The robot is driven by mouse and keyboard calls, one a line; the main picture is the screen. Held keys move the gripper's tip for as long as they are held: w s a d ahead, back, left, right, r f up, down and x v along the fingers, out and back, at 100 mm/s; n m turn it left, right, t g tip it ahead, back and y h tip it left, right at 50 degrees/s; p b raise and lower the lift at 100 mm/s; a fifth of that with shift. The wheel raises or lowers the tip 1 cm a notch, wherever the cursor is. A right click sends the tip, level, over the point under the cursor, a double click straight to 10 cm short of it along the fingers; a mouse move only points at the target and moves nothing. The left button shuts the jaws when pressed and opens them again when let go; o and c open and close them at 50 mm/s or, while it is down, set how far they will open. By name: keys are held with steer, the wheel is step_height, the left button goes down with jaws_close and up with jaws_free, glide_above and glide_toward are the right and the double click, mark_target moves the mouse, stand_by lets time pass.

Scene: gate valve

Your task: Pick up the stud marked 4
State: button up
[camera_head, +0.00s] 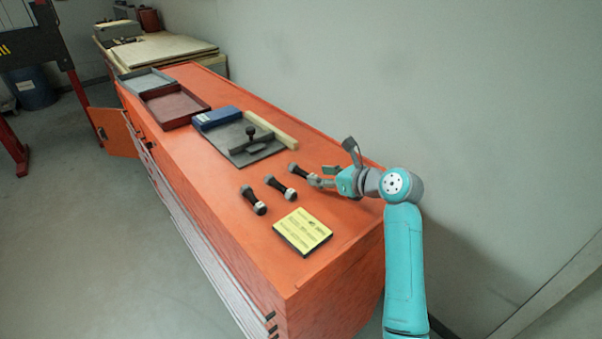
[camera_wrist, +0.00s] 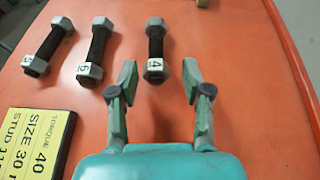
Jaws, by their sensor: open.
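The stud marked 4 (camera_wrist: 155,48) is a dark rod with grey nuts at both ends and a white label with "4" on the near nut. It lies on the orange bench top just beyond my gripper (camera_wrist: 158,75) in the wrist view, roughly in line with the gap between the fingers. My gripper's fingers are spread open with nothing between them. In the head view the stud (camera_head: 302,172) is the one nearest my gripper (camera_head: 334,168), at its left. The gripper hides part of that stud's near end.
Two similar studs lie to the left, one marked 6 (camera_wrist: 97,50) and one marked 5 (camera_wrist: 48,46). A yellow card (camera_head: 303,231) lies near the front. A grey plate (camera_head: 240,152), blue box (camera_head: 216,118), wooden strip (camera_head: 270,130) and red tray (camera_head: 175,105) sit farther back.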

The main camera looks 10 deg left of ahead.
mark_target(306, 173)
steer(key=shift+s+x, duration=0.2)
steer(key=shift+x, duration=2.75)
steer(key=shift+a, duration=0.15)
jaws_close()
